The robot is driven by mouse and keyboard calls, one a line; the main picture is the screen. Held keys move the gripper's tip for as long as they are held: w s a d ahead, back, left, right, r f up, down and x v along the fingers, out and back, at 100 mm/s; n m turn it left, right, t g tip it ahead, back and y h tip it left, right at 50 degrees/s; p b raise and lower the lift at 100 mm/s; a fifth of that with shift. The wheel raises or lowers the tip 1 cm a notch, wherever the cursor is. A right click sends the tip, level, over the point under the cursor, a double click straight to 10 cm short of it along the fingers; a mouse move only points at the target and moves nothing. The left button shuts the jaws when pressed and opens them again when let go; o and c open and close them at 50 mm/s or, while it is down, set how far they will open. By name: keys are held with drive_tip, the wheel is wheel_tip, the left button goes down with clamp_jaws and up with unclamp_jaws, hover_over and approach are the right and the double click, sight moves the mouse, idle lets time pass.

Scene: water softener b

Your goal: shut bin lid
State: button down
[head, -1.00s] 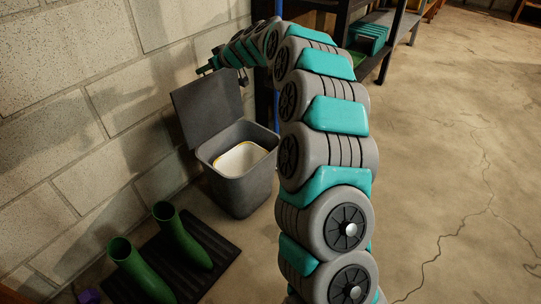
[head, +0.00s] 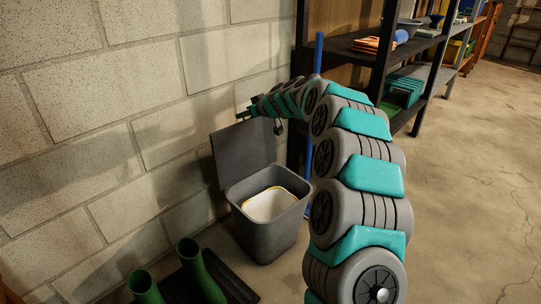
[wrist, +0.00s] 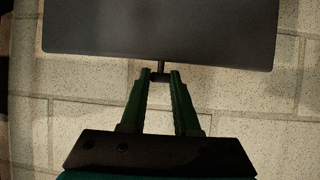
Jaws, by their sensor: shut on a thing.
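The grey bin (head: 265,235) stands on the floor near the block wall, with a white liner edged in yellow (head: 270,203) inside. Its lid (head: 243,155) is open, standing about upright on the wall side. My gripper (head: 243,114) is at the lid's top edge in the head view. In the wrist view, the lid (wrist: 160,30) fills the top, and my green fingertips (wrist: 160,76) are closed around a small dark handle at its edge. Their exact contact is dark and hard to see.
Green boots (head: 198,272) stand on a dark mat (head: 232,286) at the front left of the bin. A blue pole (head: 317,60) and a dark shelf unit (head: 375,52) stand behind my arm. Open floor (head: 470,200) lies to the right.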

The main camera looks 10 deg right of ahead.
drive_tip(key=shift+s+d+f+b, duration=0.15)
drive_tip(key=shift+s+d+b, duration=0.3)
drive_tip(key=shift+s+b, duration=0.2)
drive_tip(key=shift+s+d+f+b, duration=0.1)
drive_tip(key=shift+s+d+b, duration=0.35)
drive_tip(key=shift+s+b, duration=0.25)
drive_tip(key=shift+s+d+f+b, duration=0.15)
drive_tip(key=shift+s+d+b, duration=0.35)
drive_tip(key=shift+s, duration=0.25)
drive_tip(key=shift+s+d+r+b, duration=0.25)
drive_tip(key=shift+s+b, duration=0.1)
drive_tip(key=shift+s, duration=0.2)
drive_tip(key=shift+f, duration=0.1)
drive_tip(key=s+d+f+b, duration=0.1)
drive_tip(key=s+d+f, duration=0.1)
drive_tip(key=s, duration=0.4)
drive_tip(key=shift+d, duration=0.9)
